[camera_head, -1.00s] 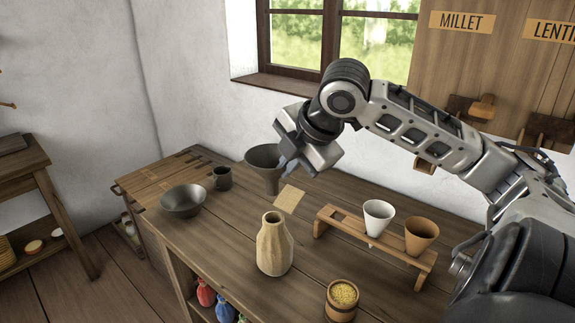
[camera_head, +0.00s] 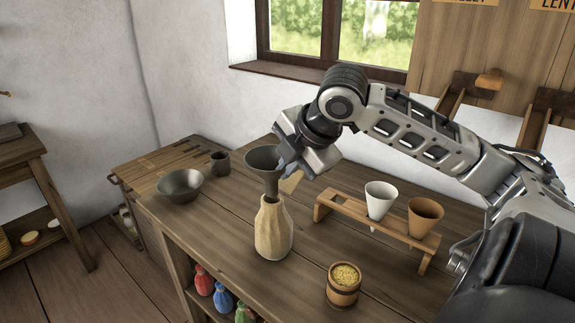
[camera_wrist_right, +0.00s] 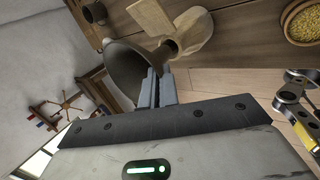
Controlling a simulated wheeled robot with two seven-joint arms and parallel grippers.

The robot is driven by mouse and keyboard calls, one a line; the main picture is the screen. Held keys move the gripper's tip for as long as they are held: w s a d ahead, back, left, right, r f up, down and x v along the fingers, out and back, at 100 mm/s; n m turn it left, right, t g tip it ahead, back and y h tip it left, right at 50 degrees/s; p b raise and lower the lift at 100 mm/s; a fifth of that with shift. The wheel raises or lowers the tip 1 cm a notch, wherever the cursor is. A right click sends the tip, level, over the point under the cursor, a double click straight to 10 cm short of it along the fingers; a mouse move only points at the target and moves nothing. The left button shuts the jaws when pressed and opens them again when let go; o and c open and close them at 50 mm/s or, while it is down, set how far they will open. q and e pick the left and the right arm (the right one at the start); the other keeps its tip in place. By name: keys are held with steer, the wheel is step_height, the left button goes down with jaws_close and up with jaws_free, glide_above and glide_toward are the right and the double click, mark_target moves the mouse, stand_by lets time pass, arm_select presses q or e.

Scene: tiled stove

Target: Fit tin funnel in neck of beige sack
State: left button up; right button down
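The tin funnel (camera_head: 262,158) is dark grey, with a wide cone and a narrow spout pointing down. My right gripper (camera_head: 284,162) is shut on its side, and the wrist view shows the fingers (camera_wrist_right: 156,86) against the funnel (camera_wrist_right: 122,68). The beige sack (camera_head: 273,232) stands upright on the workbench, with a narrow open neck. The spout tip is at the sack's neck, and in the wrist view it points at the mouth of the sack (camera_wrist_right: 192,32). I cannot tell how far inside it is.
A wooden rack (camera_head: 330,204) right of the sack holds a white cone (camera_head: 379,198) and a brown cone (camera_head: 424,214). A tub of grain (camera_head: 343,288) stands in front. A grey bowl (camera_head: 180,186) and a dark mug (camera_head: 220,163) are at left. A pale card (camera_head: 291,183) lies behind the sack.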

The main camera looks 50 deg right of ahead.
steer(key=shift+p, duration=0.4)
stand_by(0.7)
steer(key=shift+p, duration=0.45)
stand_by(0.4)
steer(key=shift+f+b, duration=1.5)
steer(key=shift+f, duration=0.95)
steer(key=c, duration=1.6)
jaws_free()
steer(key=p+v, duration=0.1)
steer(key=v, duration=1.5)
